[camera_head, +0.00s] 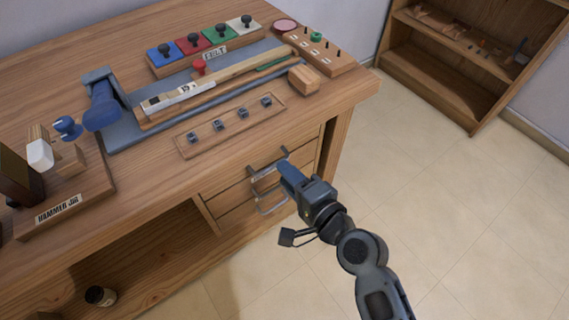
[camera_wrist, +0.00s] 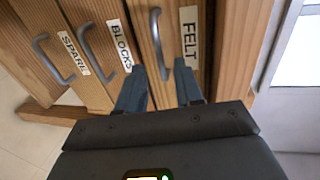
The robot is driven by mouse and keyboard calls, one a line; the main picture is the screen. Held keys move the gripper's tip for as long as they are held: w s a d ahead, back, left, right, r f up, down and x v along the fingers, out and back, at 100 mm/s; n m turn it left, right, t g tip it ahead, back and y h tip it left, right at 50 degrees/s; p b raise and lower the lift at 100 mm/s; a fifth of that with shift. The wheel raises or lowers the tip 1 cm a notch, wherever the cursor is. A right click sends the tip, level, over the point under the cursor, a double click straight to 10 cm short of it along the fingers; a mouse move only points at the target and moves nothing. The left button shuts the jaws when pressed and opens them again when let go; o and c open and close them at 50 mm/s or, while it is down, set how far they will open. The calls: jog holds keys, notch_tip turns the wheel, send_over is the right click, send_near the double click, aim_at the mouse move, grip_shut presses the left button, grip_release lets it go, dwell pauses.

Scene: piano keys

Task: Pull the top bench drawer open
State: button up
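The top bench drawer, labelled FELT (camera_wrist: 190,35), is shut in the bench front. Its curved grey handle (camera_wrist: 157,42) runs between my fingertips in the wrist view. My gripper (camera_wrist: 160,67) is open, with one finger on each side of the handle's near end; I cannot tell whether either touches it. In the head view my gripper (camera_head: 287,168) is at the right part of the drawer fronts and hides part of them. The top handle (camera_head: 266,158) shows there just left of my fingers.
Lower drawers labelled BLOCKS (camera_wrist: 119,45) and SPARE (camera_wrist: 75,54) have similar handles. The bench top (camera_head: 130,45) carries a felt tray, a long key piece and a hammer jig (camera_head: 60,205). A shelf (camera_head: 460,60) stands at the back right. Floor (camera_head: 440,200) right of the bench is clear.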

jog(key=shift+x, duration=1.85)
jog(key=shift+a, duration=0.1)
jog(key=shift+c, duration=0.5)
jog(key=shift+s, duration=0.1)
grip_shut()
jog(key=shift+f, duration=0.1)
